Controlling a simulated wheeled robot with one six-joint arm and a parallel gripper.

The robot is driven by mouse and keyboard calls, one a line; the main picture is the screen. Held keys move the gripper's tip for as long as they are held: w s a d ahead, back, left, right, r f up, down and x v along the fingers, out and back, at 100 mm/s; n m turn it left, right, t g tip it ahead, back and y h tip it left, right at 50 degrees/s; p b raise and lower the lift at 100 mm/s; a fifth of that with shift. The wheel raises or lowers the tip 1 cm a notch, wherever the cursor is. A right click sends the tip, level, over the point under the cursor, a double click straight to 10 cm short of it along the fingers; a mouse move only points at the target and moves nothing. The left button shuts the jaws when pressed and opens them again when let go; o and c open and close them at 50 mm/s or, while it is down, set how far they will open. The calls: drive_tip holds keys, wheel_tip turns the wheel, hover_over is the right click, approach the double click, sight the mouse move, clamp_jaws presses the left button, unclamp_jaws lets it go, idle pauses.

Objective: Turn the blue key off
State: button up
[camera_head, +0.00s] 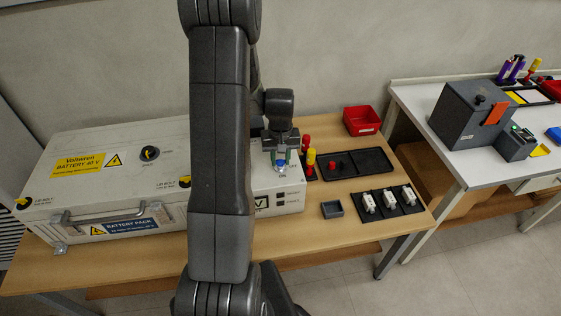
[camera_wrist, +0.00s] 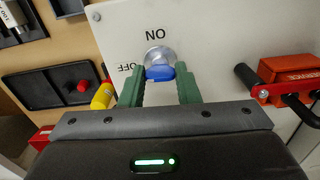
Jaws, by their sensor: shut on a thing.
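The blue key (camera_wrist: 160,73) sits in a round silver lock on the pale top of the battery box. In the wrist view the ON label lies above the lock and the OFF label at its left. My gripper (camera_wrist: 159,82) has its green fingers on either side of the key and is shut on it. In the head view my gripper (camera_head: 280,152) points down at the box's right end, with the blue key (camera_head: 281,163) just visible under it. How far the key is turned I cannot tell.
The battery box (camera_head: 120,189) fills the wooden table's left. A red-handled item (camera_wrist: 290,75) stands right of the key in the wrist view. Red and yellow tools (camera_head: 310,160), a black tray (camera_head: 372,162) and a red bin (camera_head: 361,121) are right of the box in the head view.

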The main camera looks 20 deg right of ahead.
drive_tip(key=shift+n, duration=0.4)
drive_tip(key=o, duration=1)
drive_tip(key=shift+r, duration=0.1)
wheel_tip(320, 180, up, 14)
drive_tip(key=shift+f, duration=0.2)
wheel_tip(320, 180, down, 14)
drive_tip(key=shift+r, duration=0.2)
drive_tip(key=shift+f+m, duration=0.1)
drive_tip(key=shift+m, duration=0.3)
